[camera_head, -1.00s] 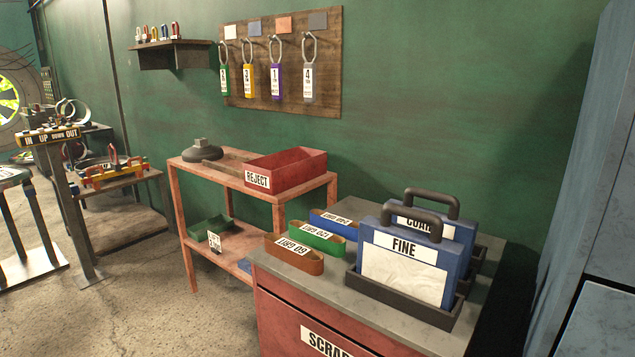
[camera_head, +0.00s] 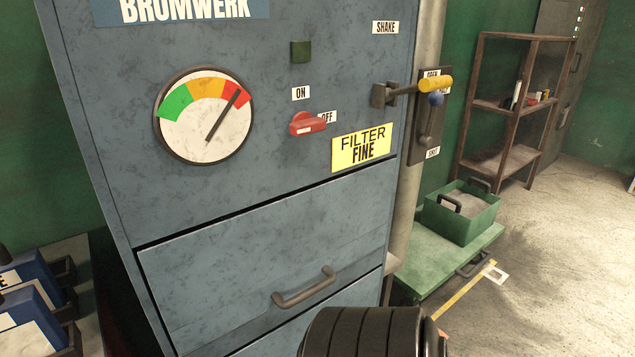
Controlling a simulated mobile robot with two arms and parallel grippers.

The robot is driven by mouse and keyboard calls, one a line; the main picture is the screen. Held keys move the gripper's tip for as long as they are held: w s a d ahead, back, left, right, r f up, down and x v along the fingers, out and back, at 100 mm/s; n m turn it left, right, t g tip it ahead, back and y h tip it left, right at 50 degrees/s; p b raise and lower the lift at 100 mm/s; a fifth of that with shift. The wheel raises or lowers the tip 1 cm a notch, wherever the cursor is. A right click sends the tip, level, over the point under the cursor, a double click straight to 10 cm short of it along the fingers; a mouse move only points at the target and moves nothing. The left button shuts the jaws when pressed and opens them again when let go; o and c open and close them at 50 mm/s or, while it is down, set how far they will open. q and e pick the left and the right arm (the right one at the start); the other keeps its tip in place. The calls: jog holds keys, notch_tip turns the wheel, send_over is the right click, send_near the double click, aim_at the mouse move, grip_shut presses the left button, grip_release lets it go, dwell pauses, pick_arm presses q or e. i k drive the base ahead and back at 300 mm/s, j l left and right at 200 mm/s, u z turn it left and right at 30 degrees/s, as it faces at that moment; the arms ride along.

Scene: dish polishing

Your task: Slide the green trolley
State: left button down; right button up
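The green trolley (camera_head: 430,258) is a low, flat green platform on the floor at the right, beside the blue cabinet. A green bin (camera_head: 475,222) with dark handles and grey contents stands on it. A dark handle (camera_head: 473,266) shows at the trolley's near right edge. The trolley's left side is partly hidden behind the cabinet and a vertical pipe.
The blue cabinet (camera_head: 300,225) fills the middle, with a gauge (camera_head: 204,115), a red switch (camera_head: 307,123) and a yellow-ended lever (camera_head: 434,84). A brown shelf (camera_head: 505,105) stands behind the trolley.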

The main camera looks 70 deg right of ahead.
aim_at(431, 259)
jog(key=z, duration=3.45)
jog(key=i+l, duration=0.1)
jog(key=i, duration=0.5)
jog(key=i+l, duration=0.1)
jog(key=i, duration=0.5)
jog(key=i+l, duration=0.15)
jog(key=i, duration=0.4)
